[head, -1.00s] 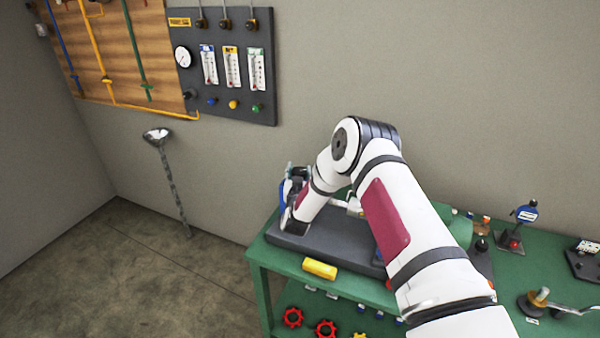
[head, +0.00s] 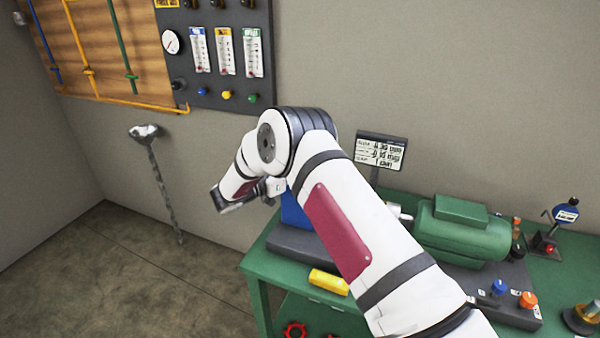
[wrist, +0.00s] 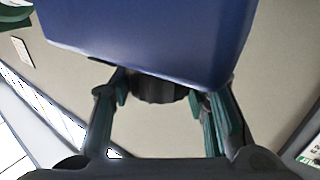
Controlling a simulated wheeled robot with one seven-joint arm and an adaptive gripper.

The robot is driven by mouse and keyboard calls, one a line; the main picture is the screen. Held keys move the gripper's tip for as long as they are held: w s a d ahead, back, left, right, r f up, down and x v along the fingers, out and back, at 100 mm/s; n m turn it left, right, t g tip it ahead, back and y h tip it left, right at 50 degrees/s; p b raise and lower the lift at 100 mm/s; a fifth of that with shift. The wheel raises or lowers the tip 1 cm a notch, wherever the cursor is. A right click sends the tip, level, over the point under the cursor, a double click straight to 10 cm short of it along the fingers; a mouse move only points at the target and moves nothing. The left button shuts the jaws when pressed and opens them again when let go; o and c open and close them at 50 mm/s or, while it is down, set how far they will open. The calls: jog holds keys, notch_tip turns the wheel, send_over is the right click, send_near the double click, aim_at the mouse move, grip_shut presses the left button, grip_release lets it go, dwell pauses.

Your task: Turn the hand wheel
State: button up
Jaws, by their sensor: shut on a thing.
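The hand wheel (wrist: 155,88) shows in the wrist view as a dark, ridged round piece under a large blue body (wrist: 150,40). My gripper (wrist: 162,92) has one finger on each side of it and is shut on it. The upper part of the wheel is hidden by the blue body. In the head view, the blue body (head: 293,212) is partly covered by my arm at the left end of the green bench. The wheel and my fingers are mostly hidden there behind my arm.
The green bench (head: 258,268) carries a green motor (head: 463,232), a yellow block (head: 328,282), blue and orange knobs (head: 527,300) and a blue gauge (head: 566,213). A dark sign (head: 381,152) stands behind. A gauge panel (head: 215,55) hangs on the wall. The floor at left is free.

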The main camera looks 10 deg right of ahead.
jog(key=m+g+b, duration=0.2)
jog(key=g+b, duration=0.1)
jog(key=m+g+b, duration=0.2)
jog(key=g+b, duration=0.1)
jog(key=b, duration=0.1)
jog(key=m+g+h+b, duration=0.1)
jog(key=m+g+b, duration=0.1)
jog(key=g+b, duration=0.1)
jog(key=shift+w+f+b, duration=0.1)
jog(key=shift+w+b, duration=0.15)
jog(key=shift+b, duration=0.2)
jog(key=m+g+b, duration=0.2)
jog(key=g+b, duration=0.1)
jog(key=b, duration=0.2)
jog(key=m+g+y+b, duration=0.1)
jog(key=b, duration=0.1)
jog(key=shift+s+g+b, duration=0.1)
jog(key=shift+g+b, duration=0.25)
jog(key=shift+g, duration=0.05)
jog(key=shift+s+d+m+g+y+b, duration=0.1)
jog(key=shift+m+g+y+b, duration=0.5)
jog(key=shift+b, duration=0.5)
jog(key=o, duration=1.2)
jog(key=shift+c, duration=0.2)
notch_tip(320, 180, up, 10)
jog(key=shift+r, duration=0.15)
